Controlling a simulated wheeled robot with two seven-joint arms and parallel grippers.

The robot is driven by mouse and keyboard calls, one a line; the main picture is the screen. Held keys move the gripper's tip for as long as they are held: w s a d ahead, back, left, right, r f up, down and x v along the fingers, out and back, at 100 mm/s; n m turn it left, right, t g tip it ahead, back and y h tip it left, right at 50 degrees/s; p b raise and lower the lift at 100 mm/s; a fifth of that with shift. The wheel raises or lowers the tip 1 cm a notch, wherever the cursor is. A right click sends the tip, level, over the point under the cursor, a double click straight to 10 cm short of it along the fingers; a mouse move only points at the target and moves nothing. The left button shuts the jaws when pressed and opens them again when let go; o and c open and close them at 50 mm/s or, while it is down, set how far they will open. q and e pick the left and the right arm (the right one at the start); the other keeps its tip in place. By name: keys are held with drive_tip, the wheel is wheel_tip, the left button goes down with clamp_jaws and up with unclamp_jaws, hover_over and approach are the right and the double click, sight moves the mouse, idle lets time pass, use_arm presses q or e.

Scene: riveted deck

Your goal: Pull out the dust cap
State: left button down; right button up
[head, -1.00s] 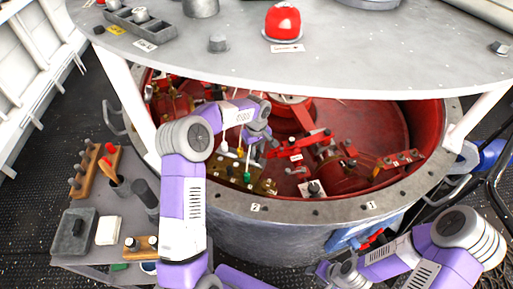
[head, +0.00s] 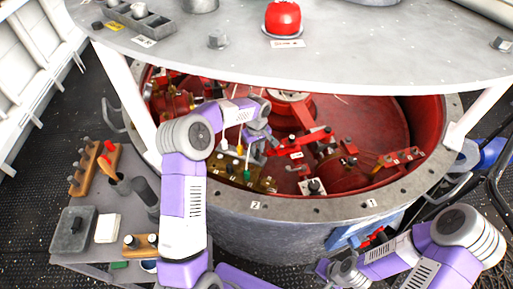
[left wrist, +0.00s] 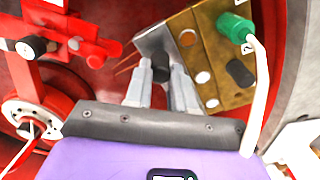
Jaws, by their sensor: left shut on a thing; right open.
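In the left wrist view the two grey fingers of my left gripper (left wrist: 160,84) are closed around a small dark cap (left wrist: 160,66), which I take to be the dust cap. It sits by a bracket with a bare metal face and brass-coloured holed side (left wrist: 206,52). Whether the cap is still seated cannot be told. In the head view my left gripper (head: 260,152) reaches into the red drum beside the brass block (head: 240,174), hiding the cap. My right gripper (head: 328,270) is open and empty, low outside the drum.
A green plug (left wrist: 235,27) with a white cable sits close beside the left fingers. Red linkage (head: 305,143) lies right of them. The grey deck (head: 340,60) overhangs the drum (head: 300,208). A side cart (head: 85,258) stands at left.

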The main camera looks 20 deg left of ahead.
use_arm(q)
drive_tip(key=shift+f+b, duration=0.45)
drive_tip(key=shift+f, duration=0.3)
idle(0.3)
drive_tip(key=c, duration=0.9)
unclamp_jaws()
drive_tip(key=shift+o, duration=0.2)
drive_tip(key=shift+r, duration=0.1)
wheel_tip(320, 180, up, 7)
drive_tip(key=shift+r+p, duration=0.2)
drive_tip(key=shift+p, duration=0.5)
